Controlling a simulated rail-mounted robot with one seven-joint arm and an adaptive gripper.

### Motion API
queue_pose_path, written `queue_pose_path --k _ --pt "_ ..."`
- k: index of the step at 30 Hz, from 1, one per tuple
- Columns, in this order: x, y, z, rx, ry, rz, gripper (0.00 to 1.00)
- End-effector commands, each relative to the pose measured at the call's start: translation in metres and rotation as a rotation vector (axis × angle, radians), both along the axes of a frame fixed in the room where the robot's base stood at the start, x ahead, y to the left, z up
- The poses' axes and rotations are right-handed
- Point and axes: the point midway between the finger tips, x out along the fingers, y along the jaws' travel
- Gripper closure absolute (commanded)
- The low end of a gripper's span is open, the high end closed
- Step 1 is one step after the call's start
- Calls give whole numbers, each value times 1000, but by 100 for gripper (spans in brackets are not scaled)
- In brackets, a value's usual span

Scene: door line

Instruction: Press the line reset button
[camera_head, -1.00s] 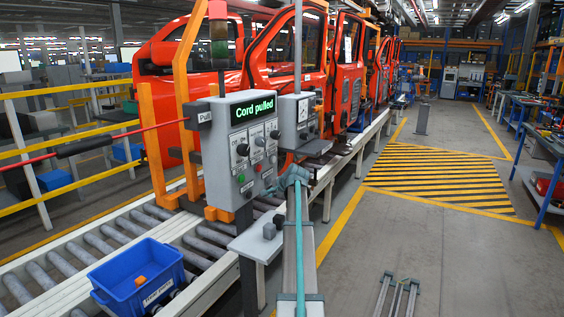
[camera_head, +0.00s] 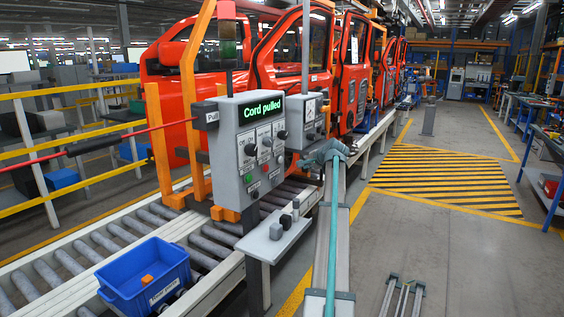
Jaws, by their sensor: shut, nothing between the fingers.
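The grey control panel (camera_head: 238,143) stands left of centre, with a lit green "Cord pulled" display (camera_head: 261,109) at its top. Below the display are several dark knobs and small buttons, among them a green button (camera_head: 249,178) and a red button (camera_head: 265,168). Their labels are too small to read, so I cannot tell which one is the line reset button. My gripper (camera_head: 304,163) is shut and empty, small in view at the end of my arm. It is to the right of the panel and appears apart from it.
A small grey shelf (camera_head: 262,246) with small grey blocks sticks out below the panel. A blue bin (camera_head: 133,287) sits on the roller conveyor at lower left. A red pull cord (camera_head: 120,138) runs left from the panel.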

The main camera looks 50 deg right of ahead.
Motion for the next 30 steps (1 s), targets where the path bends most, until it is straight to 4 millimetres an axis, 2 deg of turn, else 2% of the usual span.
queue_pose_path --k 8,24,30 --pt "11 1 0 0 1 1 100" --pt "74 12 0 1 1 2 100" --pt "85 15 0 0 0 0 100"
